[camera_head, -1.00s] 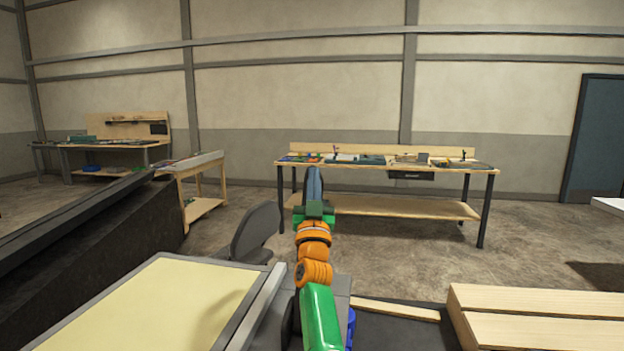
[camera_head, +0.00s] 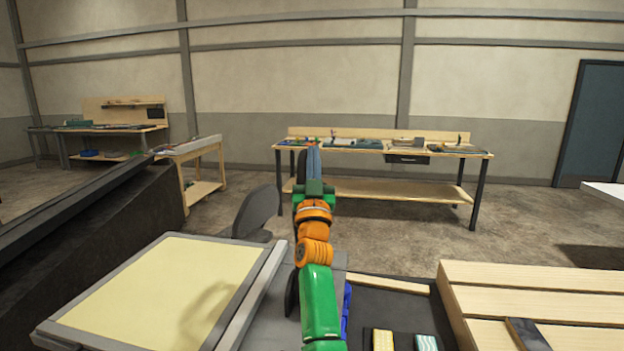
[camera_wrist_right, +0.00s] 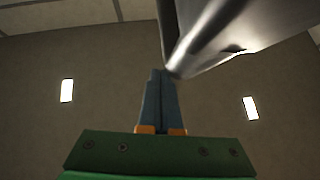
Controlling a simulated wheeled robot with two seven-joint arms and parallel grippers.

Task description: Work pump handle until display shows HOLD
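My right gripper (camera_head: 313,150) reaches forward in the middle of the head view, on an orange and green arm. In the right wrist view, its two blue fingers (camera_wrist_right: 160,88) lie together, shut, with no object visible between them. A shiny grey metal part (camera_wrist_right: 215,35) hangs close to the fingertips at the upper right; I cannot tell whether it touches them or whether it is the pump handle. No pump handle or display reading HOLD can be made out in either view. My left gripper is not in view.
A pale yellow framed panel (camera_head: 160,292) lies at the lower left. A dark rounded shape (camera_head: 258,212) stands behind it. Light wooden boards (camera_head: 540,285) lie at the lower right. A workbench (camera_head: 385,148) with small items stands against the far wall. Open floor lies between.

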